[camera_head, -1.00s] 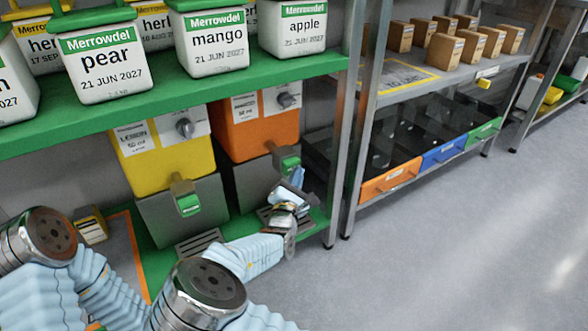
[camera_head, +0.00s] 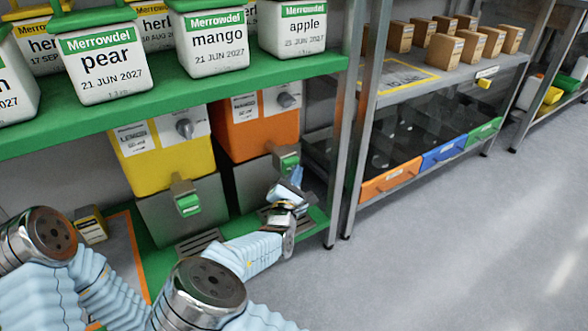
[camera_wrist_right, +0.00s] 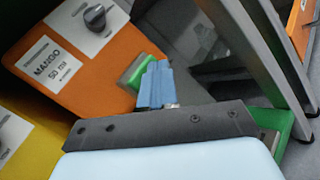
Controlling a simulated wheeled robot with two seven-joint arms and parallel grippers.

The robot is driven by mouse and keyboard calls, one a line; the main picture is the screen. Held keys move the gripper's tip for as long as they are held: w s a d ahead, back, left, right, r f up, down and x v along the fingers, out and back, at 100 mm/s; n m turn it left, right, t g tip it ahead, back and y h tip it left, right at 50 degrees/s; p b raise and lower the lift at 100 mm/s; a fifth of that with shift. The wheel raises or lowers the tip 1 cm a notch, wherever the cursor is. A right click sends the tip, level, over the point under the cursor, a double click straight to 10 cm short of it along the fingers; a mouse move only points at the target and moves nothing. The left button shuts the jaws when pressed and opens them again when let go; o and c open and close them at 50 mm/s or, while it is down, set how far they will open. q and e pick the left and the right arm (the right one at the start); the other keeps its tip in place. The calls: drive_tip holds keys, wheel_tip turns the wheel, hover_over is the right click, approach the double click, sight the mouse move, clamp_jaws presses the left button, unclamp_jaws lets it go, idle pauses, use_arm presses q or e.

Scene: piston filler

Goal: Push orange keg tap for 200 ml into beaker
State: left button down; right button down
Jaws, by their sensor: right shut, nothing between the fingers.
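The orange keg (camera_head: 258,130) stands on the lower green shelf, with a dark grey base. Its green tap (camera_head: 290,163) sticks out at the front; in the right wrist view the tap (camera_wrist_right: 136,75) shows as a green block on the orange front. My right gripper (camera_head: 295,178) is just in front of and below the tap. In the right wrist view its blue fingertips (camera_wrist_right: 154,82) are shut and empty, overlapping the tap's edge; contact cannot be told for certain. No beaker can be made out; the arm and gripper hide part of the area below the tap. My left gripper is out of view.
A yellow keg (camera_head: 165,155) with a green tap (camera_head: 188,205) stands to the left. The green upper shelf (camera_head: 160,100) with white tubs is above. A metal shelf post (camera_head: 340,150) is close on the right. Open floor (camera_head: 450,240) lies further right.

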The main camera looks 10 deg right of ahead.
drive_tip(key=shift+s+d+p, duration=0.3)
drive_tip(key=shift+s, duration=0.65)
drive_tip(key=shift+s, duration=0.15)
drive_tip(key=shift+s+d+p, duration=0.2)
drive_tip(key=shift+s+d, duration=0.1)
drive_tip(key=shift+s, duration=0.45)
drive_tip(key=shift+s+d+p, duration=0.15)
drive_tip(key=shift+s+d, duration=0.1)
drive_tip(key=shift+s, duration=0.5)
drive_tip(key=shift+s+d+p, duration=0.2)
drive_tip(key=shift+s+d, duration=0.1)
drive_tip(key=shift+s, duration=0.45)
idle(1.4)
drive_tip(key=s+p, duration=0.1)
drive_tip(key=p, duration=0.2)
drive_tip(key=s+d+p, duration=0.1)
drive_tip(key=s+p, duration=0.1)
drive_tip(key=p, duration=0.1)
drive_tip(key=shift+s+d, duration=0.15)
drive_tip(key=shift+s, duration=0.1)
